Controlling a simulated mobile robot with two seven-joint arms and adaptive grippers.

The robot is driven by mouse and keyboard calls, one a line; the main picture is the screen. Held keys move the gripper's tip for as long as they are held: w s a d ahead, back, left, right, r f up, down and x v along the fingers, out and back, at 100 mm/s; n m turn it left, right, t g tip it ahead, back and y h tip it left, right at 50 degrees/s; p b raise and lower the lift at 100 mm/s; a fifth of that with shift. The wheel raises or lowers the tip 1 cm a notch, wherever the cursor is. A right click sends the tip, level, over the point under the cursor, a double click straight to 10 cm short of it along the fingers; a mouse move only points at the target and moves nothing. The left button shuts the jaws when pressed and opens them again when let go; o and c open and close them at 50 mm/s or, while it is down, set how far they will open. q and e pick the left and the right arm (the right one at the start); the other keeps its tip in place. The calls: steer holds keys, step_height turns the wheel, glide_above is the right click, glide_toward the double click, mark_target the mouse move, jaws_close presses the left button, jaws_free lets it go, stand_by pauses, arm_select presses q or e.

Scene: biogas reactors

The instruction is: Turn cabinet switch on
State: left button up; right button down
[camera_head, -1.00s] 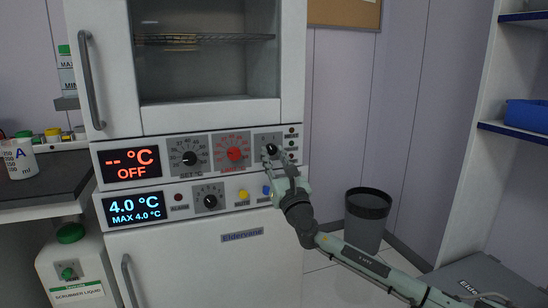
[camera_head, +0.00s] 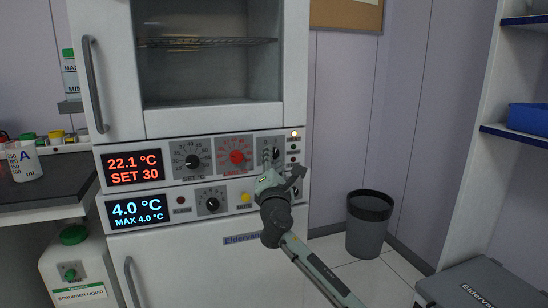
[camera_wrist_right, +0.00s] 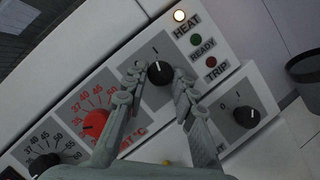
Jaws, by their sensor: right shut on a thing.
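The cabinet switch is a black knob (camera_head: 276,153) on a grey plate at the right end of the cabinet's upper control panel. In the right wrist view the knob (camera_wrist_right: 159,73) shows between the two fingers of my right gripper (camera_wrist_right: 160,80), its white line pointing up toward the "I" mark. In the head view my right gripper (camera_head: 281,178) is at the panel, just below the knob and partly in front of it. It is shut on the knob. The upper display (camera_head: 136,168) reads 22.1 °C, SET 30. The HEAT lamp (camera_wrist_right: 179,16) glows. My left gripper is out of view.
A red dial (camera_wrist_right: 95,122) is close to the left finger. A second black I/0 knob (camera_wrist_right: 246,117) is to the right on the lower panel. A dark bin (camera_head: 369,222) stands on the floor right of the cabinet.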

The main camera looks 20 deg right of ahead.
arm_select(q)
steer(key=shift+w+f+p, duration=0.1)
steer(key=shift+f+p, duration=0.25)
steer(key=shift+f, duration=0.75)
arm_select(e)
steer(key=shift+r+m+g, duration=0.1)
steer(key=shift+m+g, duration=0.3)
steer(key=shift+m, duration=0.9)
steer(key=c, duration=1.2)
jaws_free()
steer(key=shift+a, duration=0.1)
steer(key=v, duration=1.2)
steer(key=shift+a, duration=0.1)
